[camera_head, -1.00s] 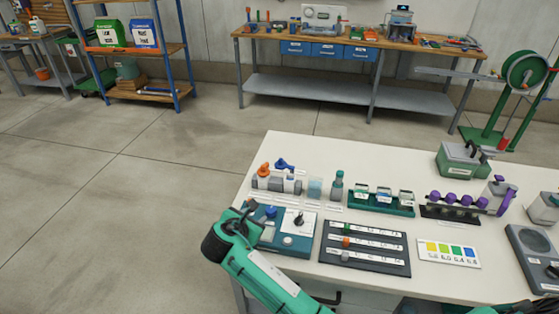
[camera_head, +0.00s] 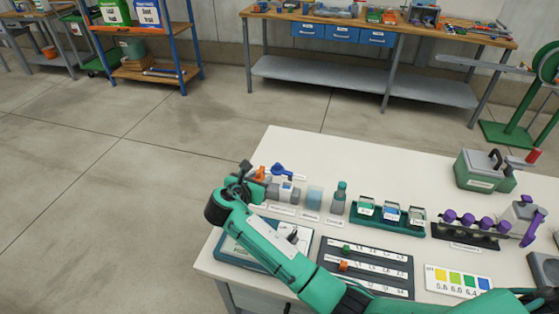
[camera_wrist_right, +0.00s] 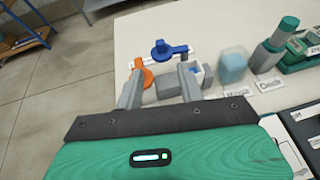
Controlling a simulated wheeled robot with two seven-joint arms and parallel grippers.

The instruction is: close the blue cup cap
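My right gripper (camera_head: 262,188) is at the left end of the small-item row on the white table. In the right wrist view its two fingers (camera_wrist_right: 161,76) are spread apart, with a grey block (camera_wrist_right: 168,87) showing between them. A small white-and-blue open-topped piece (camera_wrist_right: 206,72) stands just right of the right finger, partly hidden by it. A blue lever-shaped piece (camera_wrist_right: 168,48) lies beyond the fingertips. A translucent light blue cup (camera_wrist_right: 233,64) stands further right; it also shows in the head view (camera_head: 314,198). I cannot tell which piece is the blue cup cap. My left gripper is out of view.
An orange knob piece (camera_wrist_right: 138,73) is close to the left finger. A teal-capped bottle (camera_head: 338,198), a green rack (camera_head: 425,229) and a rack of purple knobs (camera_head: 466,220) stand to the right. My forearm covers part of the blue panel (camera_head: 233,248).

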